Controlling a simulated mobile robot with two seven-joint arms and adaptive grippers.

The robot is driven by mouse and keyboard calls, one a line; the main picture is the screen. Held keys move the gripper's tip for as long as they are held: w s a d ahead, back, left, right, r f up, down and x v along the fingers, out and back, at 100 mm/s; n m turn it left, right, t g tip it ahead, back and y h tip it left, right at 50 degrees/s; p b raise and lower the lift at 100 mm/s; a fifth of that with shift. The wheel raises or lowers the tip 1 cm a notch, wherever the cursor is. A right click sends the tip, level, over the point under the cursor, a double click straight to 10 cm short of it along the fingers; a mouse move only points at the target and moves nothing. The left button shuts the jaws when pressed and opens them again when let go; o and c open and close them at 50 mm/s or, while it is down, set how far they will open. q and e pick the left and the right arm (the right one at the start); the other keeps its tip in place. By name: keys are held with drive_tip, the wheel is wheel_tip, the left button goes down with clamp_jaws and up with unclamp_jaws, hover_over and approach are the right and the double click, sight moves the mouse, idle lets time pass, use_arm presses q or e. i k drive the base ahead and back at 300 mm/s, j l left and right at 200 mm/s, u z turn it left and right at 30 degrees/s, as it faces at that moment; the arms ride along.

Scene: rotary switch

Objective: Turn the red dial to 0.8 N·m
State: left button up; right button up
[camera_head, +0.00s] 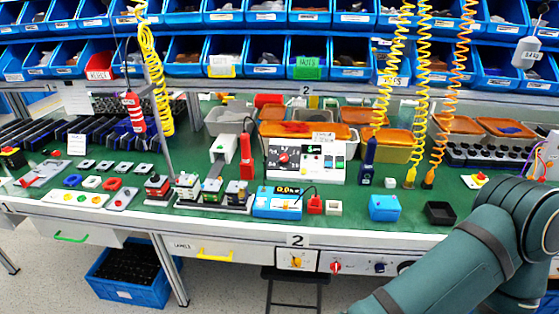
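A white panel box stands on the green bench, with a round red dial (283,158) on its left half; the scale marks around it are too small to read. A second red knob (336,267) sits on the white strip under the bench's front edge, between a yellow switch (297,261) and a dark blue knob (379,267). My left gripper is not in view.
Yellow and orange coiled cords (389,75) hang above the bench. A blue box (384,207) and a black tray (439,213) stand near the front edge. Blue parts bins line the back shelves. A stool (295,274) stands below the switch strip.

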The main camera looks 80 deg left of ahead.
sight(284, 158)
drive_tip(key=u, duration=2.6)
drive_tip(key=i+j, duration=0.3)
drive_tip(key=j, duration=0.15)
drive_tip(key=i+j+z, duration=0.25)
drive_tip(key=j, duration=0.3)
drive_tip(key=i+j+z, duration=0.15)
drive_tip(key=i+j, duration=0.05)
drive_tip(key=j, duration=0.05)
